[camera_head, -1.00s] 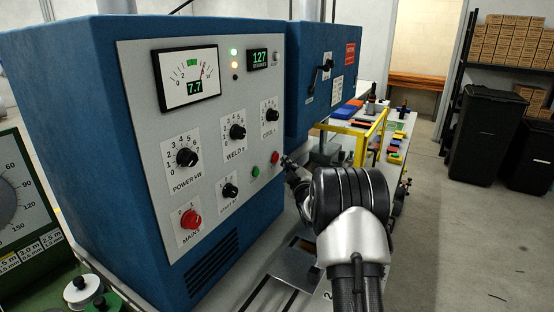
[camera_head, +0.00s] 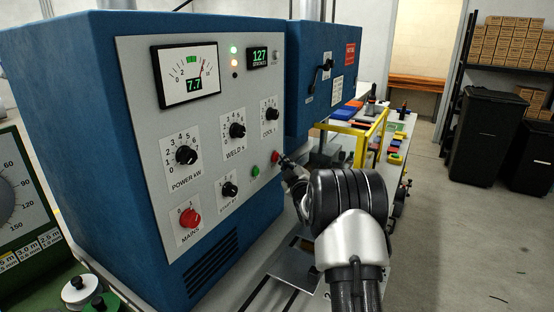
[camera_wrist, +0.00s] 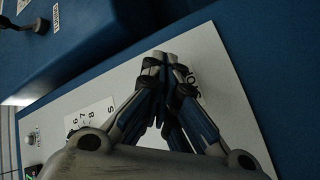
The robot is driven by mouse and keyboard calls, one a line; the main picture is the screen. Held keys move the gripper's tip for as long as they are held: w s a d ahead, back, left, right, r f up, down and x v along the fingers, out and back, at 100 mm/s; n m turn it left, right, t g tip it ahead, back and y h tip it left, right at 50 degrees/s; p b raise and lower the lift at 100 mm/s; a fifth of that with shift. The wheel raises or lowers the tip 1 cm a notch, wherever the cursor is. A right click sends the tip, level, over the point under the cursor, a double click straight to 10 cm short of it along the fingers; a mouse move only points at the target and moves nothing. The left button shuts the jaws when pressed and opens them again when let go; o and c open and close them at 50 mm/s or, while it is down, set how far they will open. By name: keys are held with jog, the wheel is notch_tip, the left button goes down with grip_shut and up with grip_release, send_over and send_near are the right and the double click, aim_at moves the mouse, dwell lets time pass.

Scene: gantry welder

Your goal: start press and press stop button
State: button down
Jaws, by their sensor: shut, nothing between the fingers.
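The red stop button (camera_head: 275,157) and the green button (camera_head: 255,171) sit on the grey control panel (camera_head: 215,130) of the blue welder cabinet. My gripper (camera_head: 283,161) is at the red button in the head view, its tip at or very near it; contact cannot be told. In the wrist view my gripper (camera_wrist: 168,58) is shut and empty, its fingertips together over the panel.
The panel also has a power dial (camera_head: 186,155), a red mains knob (camera_head: 190,218), a meter reading 7.7 (camera_head: 187,75) and a counter reading 127 (camera_head: 259,56). A yellow frame (camera_head: 360,140) and a table with coloured items stand beyond my arm. Open floor lies to the right.

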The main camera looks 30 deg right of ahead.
jog(key=shift+w+a+b, duration=0.25)
jog(key=shift+w+b, duration=0.2)
dwell(0.6)
jog(key=shift+s+d+b, duration=0.45)
jog(key=shift+s, duration=0.35)
jog(key=s+d, duration=0.1)
jog(key=s+b, duration=0.1)
jog(key=s, duration=0.1)
jog(key=s+d, duration=0.1)
jog(key=shift+s+d+b, duration=0.15)
jog(key=shift+d+b, duration=0.15)
jog(key=shift+b, duration=0.05)
dwell(0.7)
